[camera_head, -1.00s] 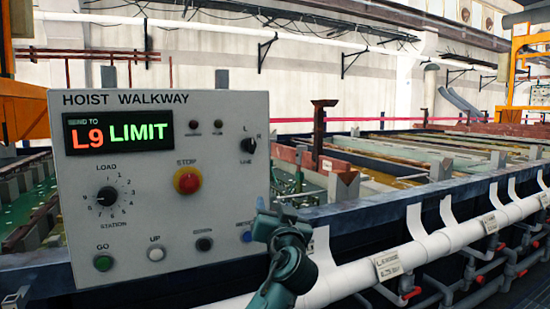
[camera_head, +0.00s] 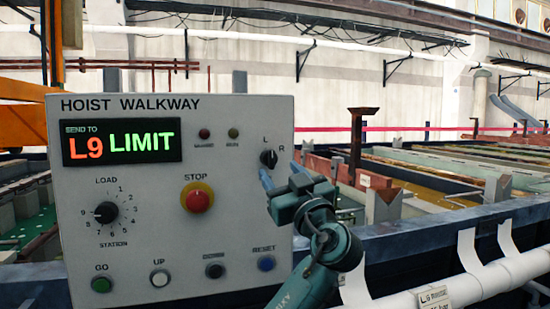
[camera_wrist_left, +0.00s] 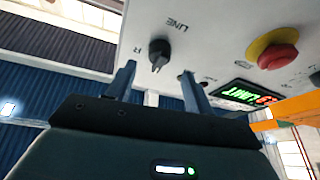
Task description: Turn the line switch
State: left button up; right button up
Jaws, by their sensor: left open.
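The line switch (camera_head: 268,158) is a small black rotary knob at the upper right of the grey hoist panel (camera_head: 240,125), with L and R marks above it. It also shows in the left wrist view (camera_wrist_left: 159,52), under the upside-down LINE label. I cannot tell clearly which mark its pointer faces. My left gripper (camera_head: 281,174) is open and empty, just below and in front of the switch. In the left wrist view its two fingers (camera_wrist_left: 157,72) are apart with the knob beyond and between them, seemingly not touching. The LINE label is hidden behind the gripper in the head view.
The display (camera_head: 121,142) reads SEND TO L9 LIMIT. The red STOP button (camera_head: 197,198) is left of my gripper. The LOAD station dial (camera_head: 106,212) and GO (camera_head: 101,284), UP (camera_head: 160,278) and blue RESET (camera_head: 266,263) buttons share the panel. Tanks lie behind.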

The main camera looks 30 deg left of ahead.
aim_at(273, 163)
pick_arm(q)
jog(key=shift+p+x, duration=0.4)
jog(key=shift+x, duration=1.7)
jog(key=shift+c, duration=0.2)
jog(key=c, duration=0.9)
